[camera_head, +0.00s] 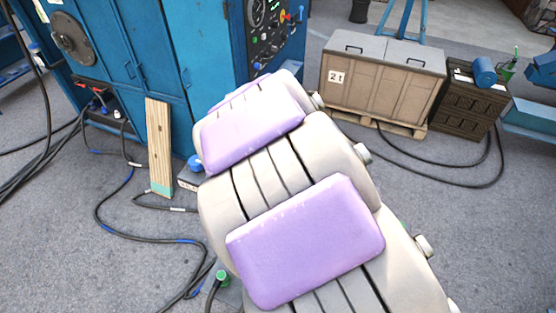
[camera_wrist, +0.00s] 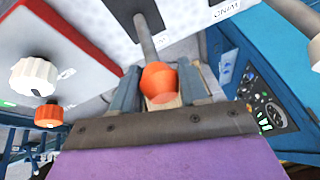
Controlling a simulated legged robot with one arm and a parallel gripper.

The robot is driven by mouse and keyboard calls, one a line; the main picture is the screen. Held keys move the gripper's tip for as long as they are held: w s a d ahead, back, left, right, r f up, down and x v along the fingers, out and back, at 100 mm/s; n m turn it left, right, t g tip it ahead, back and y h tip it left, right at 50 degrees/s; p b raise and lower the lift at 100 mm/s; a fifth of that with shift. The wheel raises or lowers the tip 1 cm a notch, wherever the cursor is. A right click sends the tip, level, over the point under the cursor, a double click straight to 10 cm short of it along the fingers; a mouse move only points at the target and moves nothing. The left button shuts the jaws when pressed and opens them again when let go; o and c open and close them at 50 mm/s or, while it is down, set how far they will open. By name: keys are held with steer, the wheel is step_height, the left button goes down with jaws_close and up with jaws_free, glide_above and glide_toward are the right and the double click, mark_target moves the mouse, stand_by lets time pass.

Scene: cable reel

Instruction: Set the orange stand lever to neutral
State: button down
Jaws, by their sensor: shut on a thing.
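The orange stand lever (camera_wrist: 159,82) shows in the wrist view as a round orange knob on a grey rod. The rod runs up to a pale panel (camera_wrist: 190,35). My gripper (camera_wrist: 160,76) has one blue-grey finger on each side of the knob and is shut on it. The rod leans slightly to the left in this picture. In the head view my own arm covers the middle, and my gripper and the held knob are hidden behind it.
A white knob (camera_wrist: 33,77) and a second orange knob (camera_wrist: 48,115) sit left of my gripper. A blue cabinet (camera_head: 180,50) with a control panel (camera_head: 270,30) stands ahead. A crate (camera_head: 380,80) stands right, with cables (camera_head: 470,182) on the floor.

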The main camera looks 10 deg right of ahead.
steer(key=shift+s+a, duration=0.1)
steer(key=shift+a, duration=0.05)
steer(key=c, duration=0.6)
jaws_free()
steer(key=shift+a, duration=0.1)
